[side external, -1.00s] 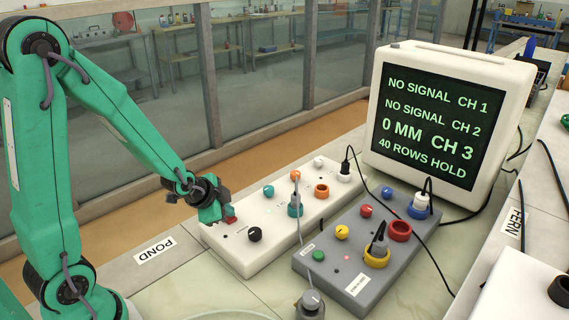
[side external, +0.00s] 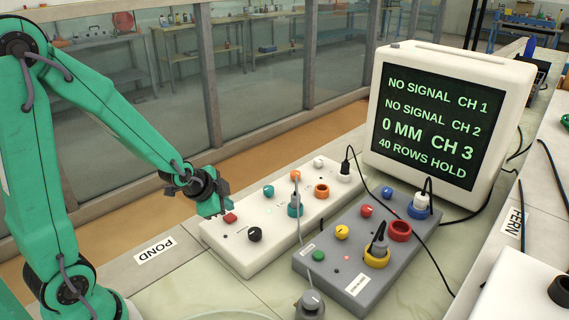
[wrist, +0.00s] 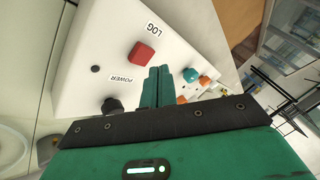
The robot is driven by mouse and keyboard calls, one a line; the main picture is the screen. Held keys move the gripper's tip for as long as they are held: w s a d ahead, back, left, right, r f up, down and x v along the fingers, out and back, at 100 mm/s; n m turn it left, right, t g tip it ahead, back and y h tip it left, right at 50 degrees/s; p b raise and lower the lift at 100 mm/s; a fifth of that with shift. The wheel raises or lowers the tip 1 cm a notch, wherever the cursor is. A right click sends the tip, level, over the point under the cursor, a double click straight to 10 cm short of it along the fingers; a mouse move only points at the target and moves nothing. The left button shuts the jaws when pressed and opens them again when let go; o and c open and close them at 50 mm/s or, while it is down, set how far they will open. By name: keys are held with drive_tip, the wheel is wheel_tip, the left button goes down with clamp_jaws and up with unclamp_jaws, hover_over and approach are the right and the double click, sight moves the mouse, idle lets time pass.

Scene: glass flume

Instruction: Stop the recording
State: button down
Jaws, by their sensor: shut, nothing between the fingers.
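The red square button (side external: 230,217) sits at the near left end of the white control box (side external: 262,254). In the wrist view the red button (wrist: 141,54) stands beside the printed word LOG. My gripper (side external: 212,207) is shut and empty, just left of the button and a little above the box. In the wrist view its closed fingertips (wrist: 158,72) are to the right of the button, apart from it. The monitor (side external: 430,125) reads NO SIGNAL CH 1, NO SIGNAL CH 2, 0 MM CH 3, 40 ROWS HOLD.
The white box also carries a black knob (side external: 255,234), a teal button (side external: 268,191) and sockets with plugged cables. A grey box (side external: 330,262) with coloured sockets stands to its right.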

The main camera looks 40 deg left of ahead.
sight(228, 218)
wheel_tip(228, 218, up, 6)
drive_tip(key=shift+f, duration=0.1)
idle(0.6)
idle(0.6)
drive_tip(key=s+d+r+n, duration=0.3)
drive_tip(key=s+r, duration=0.2)
drive_tip(key=s, duration=0.2)
drive_tip(key=s+d+r+n+g+h, duration=0.1)
drive_tip(key=s+d+r+n, duration=0.3)
drive_tip(key=s, duration=0.4)
drive_tip(key=shift+d+r+n+g, duration=0.2)
drive_tip(key=shift+r+n+g, duration=0.1)
drive_tip(key=shift+r, duration=0.35)
idle(0.9)
